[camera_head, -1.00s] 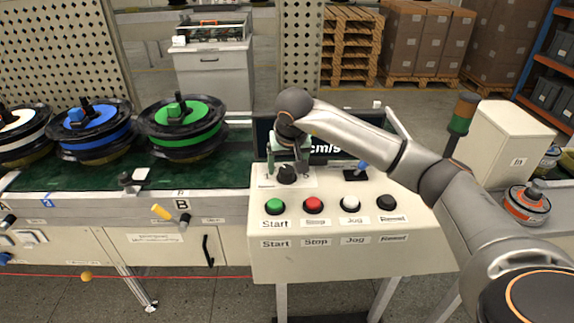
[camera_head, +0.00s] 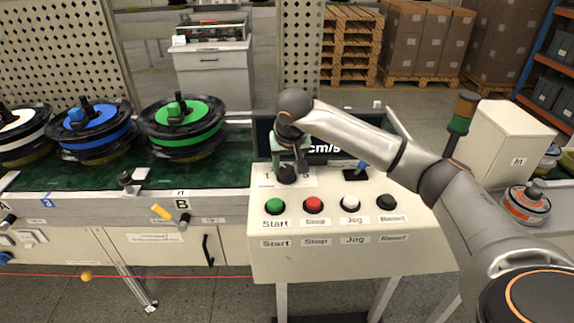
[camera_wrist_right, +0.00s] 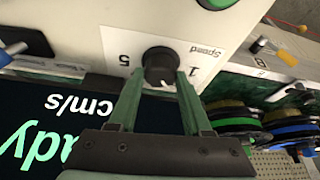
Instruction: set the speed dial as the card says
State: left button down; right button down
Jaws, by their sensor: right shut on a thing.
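The black speed dial (camera_wrist_right: 160,65) sits on a white plate (camera_wrist_right: 205,48) marked "Speed", with a 1 on one side and a 5 on the other. A white mark on the dial's rim faces the display side, between the two numbers. My right gripper (camera_wrist_right: 162,78) has its green fingers on both sides of the dial and is shut on it. In the head view the dial (camera_head: 287,174) shows below my right gripper (camera_head: 288,163). I cannot make out a card giving a setting. My left gripper is not in view.
The console (camera_head: 340,235) has green, red, white and black buttons in front of the dial. A blue-tipped lever (camera_head: 362,166) stands to the right. A dark display (camera_wrist_right: 40,125) reading "cm/s" lies behind. Reels stand on the green conveyor (camera_head: 75,177) at left.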

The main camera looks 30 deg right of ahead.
jog(key=shift+m, duration=0.3)
jog(key=m+h+p, duration=0.1)
jog(key=m, duration=0.2)
jog(key=shift+w+r+g+p, duration=0.1)
jog(key=shift+r+g+p, duration=0.05)
jog(key=shift+g+p, duration=0.2)
jog(key=m, duration=0.2)
jog(key=m+g+h+p, duration=0.1)
jog(key=m, duration=0.1)
jog(key=shift+w+a+m+g, duration=0.15)
jog(key=shift+m+g, duration=0.1)
jog(key=shift+m, duration=0.15)
jog(key=m+g+p, duration=0.1)
jog(key=m, duration=0.2)
jog(key=shift+w+m+h, duration=0.1)
jog(key=shift+m+h, duration=0.2)
jog(key=shift+h, duration=0.1)
jog(key=shift+m+g, duration=1.1)
jog(key=shift+m, duration=1.1)
jog(key=shift+c, duration=1.7)
grip_release()
